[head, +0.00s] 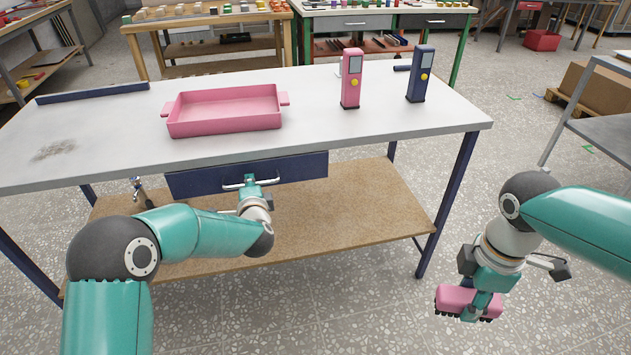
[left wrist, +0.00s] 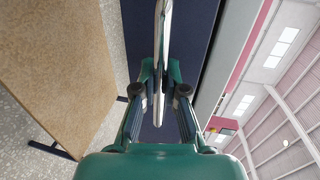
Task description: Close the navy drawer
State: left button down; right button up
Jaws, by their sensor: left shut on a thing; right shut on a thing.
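The navy drawer (head: 300,168) sits under the front edge of the worktable, with a pale bar handle (head: 236,185) across its front. Its front is near the table edge; I cannot tell how far out it stands. My left gripper (head: 249,184) is at the handle. In the left wrist view the two fingers (left wrist: 159,98) are closed on the handle bar (left wrist: 160,55), with the navy drawer front (left wrist: 191,40) behind. My right gripper (head: 480,303) is shut on a pink block-like thing (head: 455,297) with a dark, toothed underside, held right of the table over the floor.
On the grey tabletop (head: 330,130) are a pink tray (head: 225,123), a pink device (head: 351,80), a navy device (head: 419,75) and a navy bar (head: 92,94). A brown lower shelf (head: 350,205) lies below the drawer.

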pick_arm(q)
jog(key=shift+a+f, duration=0.1)
jog(key=c, duration=1.2)
grip_release()
jog(key=shift+w+f, duration=0.1)
pick_arm(e)
jog(key=shift+f, duration=0.1)
jog(key=shift+w, duration=0.1)
pick_arm(q)
jog(key=v, duration=1.2)
